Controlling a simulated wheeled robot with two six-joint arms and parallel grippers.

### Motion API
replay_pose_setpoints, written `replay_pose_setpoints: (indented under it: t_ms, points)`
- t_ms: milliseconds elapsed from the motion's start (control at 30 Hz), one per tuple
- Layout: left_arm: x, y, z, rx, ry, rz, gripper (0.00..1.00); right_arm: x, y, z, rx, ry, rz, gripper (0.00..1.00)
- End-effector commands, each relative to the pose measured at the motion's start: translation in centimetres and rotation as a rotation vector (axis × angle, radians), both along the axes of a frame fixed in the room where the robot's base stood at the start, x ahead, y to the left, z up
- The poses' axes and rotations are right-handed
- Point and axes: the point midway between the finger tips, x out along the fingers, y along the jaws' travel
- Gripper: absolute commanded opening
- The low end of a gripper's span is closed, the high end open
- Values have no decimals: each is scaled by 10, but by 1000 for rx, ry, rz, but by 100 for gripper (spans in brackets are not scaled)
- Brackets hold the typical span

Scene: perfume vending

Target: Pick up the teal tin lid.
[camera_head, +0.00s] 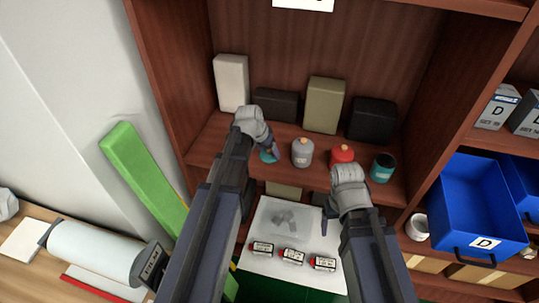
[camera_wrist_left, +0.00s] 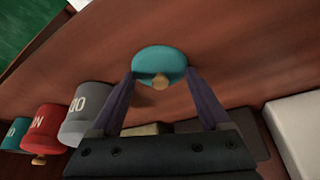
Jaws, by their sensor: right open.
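The teal tin lid (camera_head: 267,157) lies on the shelf at the left end of the row of tins. The teal tin (camera_head: 383,168) stands at the right with a dark open top. My right gripper (camera_head: 326,222) is in front of the shelf, open and empty; its fingers are partly hidden.
A grey tin (camera_head: 302,152) and a red tin (camera_head: 342,154) stand between the lid and the teal tin. Several boxes line the back, including a white one (camera_head: 231,83). Labelled bottles (camera_head: 291,257) lie on a white sheet below. A blue bin (camera_head: 477,205) is at the right.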

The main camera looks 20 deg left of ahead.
Motion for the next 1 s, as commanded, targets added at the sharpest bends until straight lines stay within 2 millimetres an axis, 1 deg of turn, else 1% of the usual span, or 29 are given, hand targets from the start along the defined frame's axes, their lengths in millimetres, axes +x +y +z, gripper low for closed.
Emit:
replay_pose_setpoints:
  t_ms: [33,67,533,733,767,1000]
  points:
    - [0,0,0,0,0,0,73,0,0,0,0,0,0,82]
    - [0,0,0,0,0,0,70,0,0,0,0,0,0,82]
    - [0,0,0,-1,1,0,17,0,0,0,0,0,0,82]
    - [-1,0,-1,0,2,0,15,0,0,-1,0,0,0,82]
    - [-1,0,-1,0,2,0,6,0,0,-1,0,0,0,82]
    - [-1,0,1,0,4,-2,5,0,0,1,0,0,0,82]
